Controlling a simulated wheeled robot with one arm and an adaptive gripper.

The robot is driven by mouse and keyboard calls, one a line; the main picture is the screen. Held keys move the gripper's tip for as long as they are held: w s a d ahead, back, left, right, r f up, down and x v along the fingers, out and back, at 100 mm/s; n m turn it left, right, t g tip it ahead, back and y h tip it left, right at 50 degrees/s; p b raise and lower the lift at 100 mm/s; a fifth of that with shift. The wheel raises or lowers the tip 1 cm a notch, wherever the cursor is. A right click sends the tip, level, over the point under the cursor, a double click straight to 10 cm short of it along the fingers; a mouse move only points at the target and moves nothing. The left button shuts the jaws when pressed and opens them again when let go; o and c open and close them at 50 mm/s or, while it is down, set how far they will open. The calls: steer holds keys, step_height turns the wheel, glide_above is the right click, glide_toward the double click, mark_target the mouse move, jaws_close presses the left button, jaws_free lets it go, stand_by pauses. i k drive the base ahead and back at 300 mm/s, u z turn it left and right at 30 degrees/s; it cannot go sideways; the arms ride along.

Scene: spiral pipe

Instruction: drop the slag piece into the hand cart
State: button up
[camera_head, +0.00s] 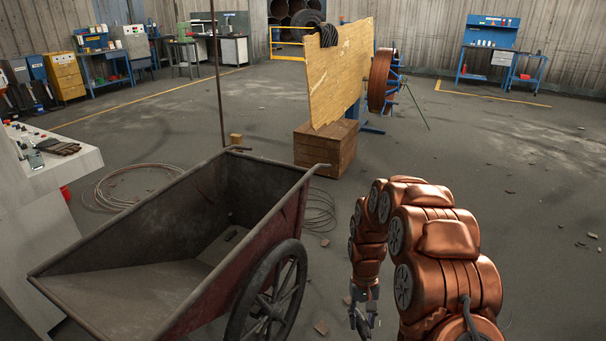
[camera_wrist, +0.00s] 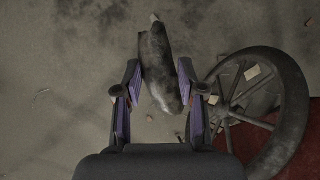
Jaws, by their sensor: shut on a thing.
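The hand cart (camera_head: 115,291) stands in the lower left of the head view, with dark grimy walls, an open top and a spoked wheel on its right side. Its wheel (camera_wrist: 290,105) also shows at the right of the wrist view. My gripper (camera_head: 361,322) is to the right of the cart, outside it, pointing down. In the wrist view my gripper (camera_wrist: 160,95) is shut on the slag piece (camera_wrist: 157,60), a dark grey elongated lump between the two fingers. The slag is hard to make out in the head view.
A wooden crate (camera_head: 325,152) and a plywood board (camera_head: 340,75) stand behind the cart. Coiled wire (camera_head: 125,188) lies on the floor at left, beside a control desk (camera_head: 75,160). Small debris is scattered about. Floor at right is mostly open.

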mark_target(214, 265)
steer(key=z, duration=0.8)
steer(key=i, duration=5.7)
steer(key=u, duration=4.25)
